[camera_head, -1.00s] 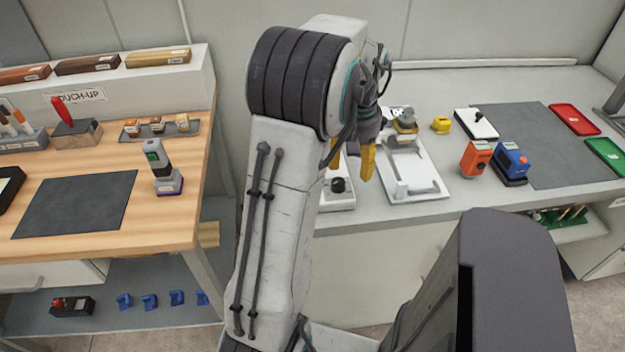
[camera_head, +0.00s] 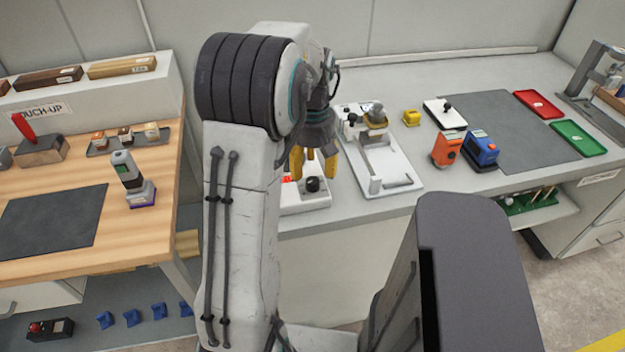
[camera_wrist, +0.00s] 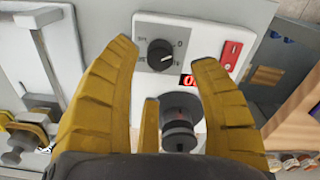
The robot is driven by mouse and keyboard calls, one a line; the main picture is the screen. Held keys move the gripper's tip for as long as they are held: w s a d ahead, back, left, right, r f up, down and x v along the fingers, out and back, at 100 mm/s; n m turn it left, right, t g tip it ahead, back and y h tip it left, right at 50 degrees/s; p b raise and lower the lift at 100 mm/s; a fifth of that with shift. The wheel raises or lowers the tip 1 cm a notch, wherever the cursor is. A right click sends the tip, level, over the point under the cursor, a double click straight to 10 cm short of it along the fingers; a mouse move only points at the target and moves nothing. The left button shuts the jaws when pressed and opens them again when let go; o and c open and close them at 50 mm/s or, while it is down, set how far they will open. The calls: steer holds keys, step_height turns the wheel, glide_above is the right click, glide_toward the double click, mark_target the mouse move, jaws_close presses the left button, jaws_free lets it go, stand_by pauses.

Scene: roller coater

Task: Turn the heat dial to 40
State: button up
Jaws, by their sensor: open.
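The heat dial (camera_wrist: 160,54) is a round black knob with a pale pointer line. It sits on a grey marked plate on a white control box (camera_wrist: 203,35). In the head view the dial (camera_head: 313,185) shows just below my gripper (camera_head: 314,170), on the front part of the box (camera_head: 305,202). My gripper (camera_wrist: 165,54) is open and empty, its yellow fingers pointing down over the box. In the wrist view the dial appears between the two long fingertips; I cannot tell whether they touch it. The dial's exact reading is too small to tell.
A red display (camera_wrist: 188,80), partly hidden by a finger, a red switch (camera_wrist: 230,55) and a stepped black knob (camera_wrist: 179,122) are close to the dial. A white coater tray (camera_head: 385,165) stands beside the box. A wooden bench (camera_head: 150,225) is to the left.

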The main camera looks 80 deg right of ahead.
mark_target(313, 180)
steer(key=shift+f, duration=2.4)
steer(key=shift+o, duration=0.2)
jaws_close()
